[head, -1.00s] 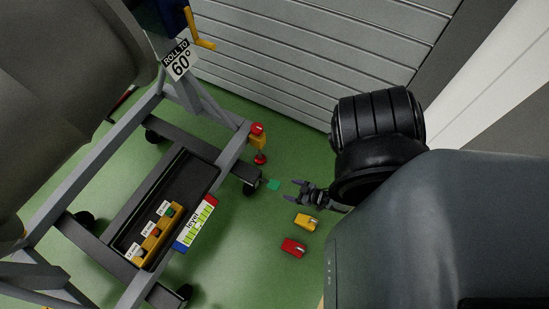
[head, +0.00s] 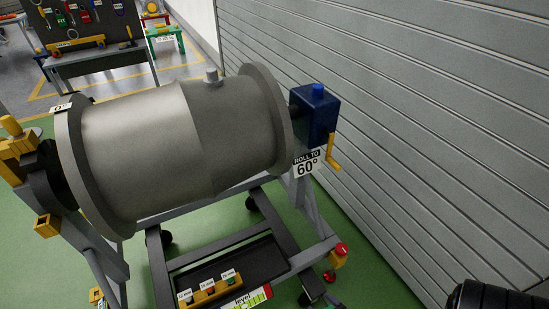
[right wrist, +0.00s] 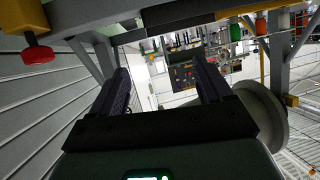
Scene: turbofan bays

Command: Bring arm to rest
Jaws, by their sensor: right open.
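My right gripper (right wrist: 162,70) shows in the right wrist view, its two dark fingers spread apart with nothing between them. In the head view only a black part of my right arm (head: 492,296) shows at the bottom right corner; the fingers are out of that picture. My left gripper is in neither view. The right wrist view shows a red knob (right wrist: 38,54) at its upper left, apart from the fingers, and stand beams along the top.
A grey engine barrel (head: 185,140) lies in a wheeled stand. A blue gearbox (head: 316,114) with a yellow crank (head: 332,155) is at its right end, above a "ROLL TO 60°" sign (head: 307,163). A slatted wall (head: 430,110) stands at right. A tool bench (head: 100,55) is behind.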

